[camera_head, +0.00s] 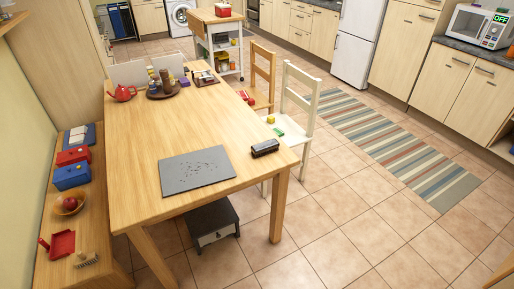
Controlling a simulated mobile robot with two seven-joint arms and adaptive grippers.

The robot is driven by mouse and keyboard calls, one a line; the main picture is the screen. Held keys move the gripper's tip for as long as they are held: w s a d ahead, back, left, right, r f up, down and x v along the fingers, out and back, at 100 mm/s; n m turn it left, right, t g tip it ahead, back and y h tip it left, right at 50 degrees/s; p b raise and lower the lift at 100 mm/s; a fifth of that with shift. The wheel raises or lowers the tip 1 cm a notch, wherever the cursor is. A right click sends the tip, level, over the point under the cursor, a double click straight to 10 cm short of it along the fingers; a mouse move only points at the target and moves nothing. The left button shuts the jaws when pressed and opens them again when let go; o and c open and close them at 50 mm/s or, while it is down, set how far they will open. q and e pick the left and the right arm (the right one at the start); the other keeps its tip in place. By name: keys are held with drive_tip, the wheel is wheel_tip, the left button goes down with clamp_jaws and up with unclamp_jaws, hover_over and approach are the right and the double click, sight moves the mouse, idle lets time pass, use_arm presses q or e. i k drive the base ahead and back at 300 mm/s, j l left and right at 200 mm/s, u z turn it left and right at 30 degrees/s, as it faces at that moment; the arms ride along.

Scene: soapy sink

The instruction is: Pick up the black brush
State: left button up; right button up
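A small dark block-shaped object (265,148) lies near the right front corner of the wooden table (185,125). It may be a brush, but its bristles cannot be made out. A small brush-like thing (87,260) with pale bristles lies at the near end of the low wooden bench (96,225) on the left, beside a red dustpan (61,244). I cannot tell from this view which of the two is the black brush. Neither of my grippers is in view.
A grey speckled mat (197,171) lies on the table. A red teapot (123,92) and a tray with bottles (166,90) stand at its far end. A white chair (297,110) stands at its right. A dark-topped stool (212,221) is partly underneath. Tiled floor at right is clear around a striped rug (385,139).

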sight(262, 149)
drive_tip(key=i+l+u, duration=0.15)
drive_tip(key=u, duration=0.2)
drive_tip(key=i+l+u, duration=0.1)
drive_tip(key=u, duration=0.25)
drive_tip(key=i+l+u, duration=0.1)
drive_tip(key=l+u, duration=0.15)
drive_tip(key=u, duration=0.15)
drive_tip(key=i+l+u, duration=0.1)
drive_tip(key=l, duration=0.25)
drive_tip(key=i+l+u, duration=0.1)
drive_tip(key=l, duration=0.25)
drive_tip(key=i+l+u, duration=0.1)
drive_tip(key=l, duration=0.25)
